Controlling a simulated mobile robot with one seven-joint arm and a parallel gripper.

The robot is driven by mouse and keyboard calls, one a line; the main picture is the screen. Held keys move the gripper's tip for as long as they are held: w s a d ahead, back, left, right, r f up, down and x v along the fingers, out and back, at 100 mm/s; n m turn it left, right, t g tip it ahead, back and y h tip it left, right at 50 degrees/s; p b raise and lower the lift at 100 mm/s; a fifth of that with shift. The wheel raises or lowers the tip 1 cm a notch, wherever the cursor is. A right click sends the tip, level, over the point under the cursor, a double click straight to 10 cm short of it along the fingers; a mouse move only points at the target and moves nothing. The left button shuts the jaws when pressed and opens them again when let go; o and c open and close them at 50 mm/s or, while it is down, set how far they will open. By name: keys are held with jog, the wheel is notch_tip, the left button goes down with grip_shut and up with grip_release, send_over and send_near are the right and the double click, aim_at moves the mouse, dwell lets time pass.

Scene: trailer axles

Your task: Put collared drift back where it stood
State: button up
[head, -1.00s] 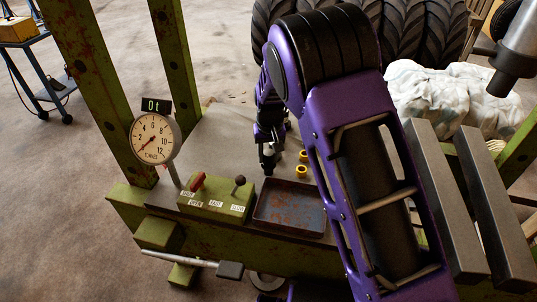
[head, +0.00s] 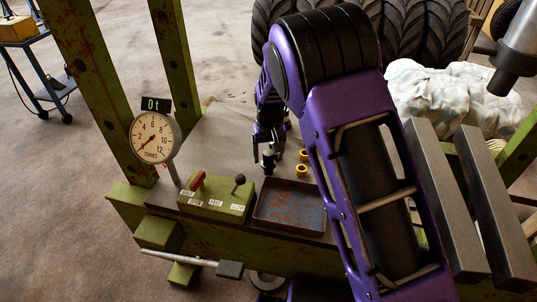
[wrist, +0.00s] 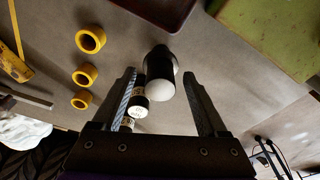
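My gripper (wrist: 157,76) is open in the wrist view, with one finger on each side of a dark cylinder with a pale rounded end (wrist: 161,73). This looks like the collared drift; neither finger visibly touches it. It seems to stand on the grey bench top. In the head view the drift (head: 268,160) shows just below my gripper (head: 267,142), behind the rusty tray. Two black pieces with pale ends and markings, one (wrist: 140,98) and another (wrist: 127,123), stand beside it near the left finger in the wrist view.
Several yellow rings (wrist: 90,39) stand left of the drift in the wrist view. The rusty tray (head: 290,207), green lever box (head: 215,198) and dial gauge (head: 153,138) are at the bench front. Green press posts (head: 95,90) and two grey bars (head: 445,200) flank the bench.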

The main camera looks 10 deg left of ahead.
notch_tip(320, 180, up, 17)
jog(key=s+d+p, duration=0.1)
jog(key=s+p, duration=0.1)
jog(key=shift+s+p, duration=0.2)
jog(key=shift+p, duration=0.1)
jog(key=shift+r, duration=0.1)
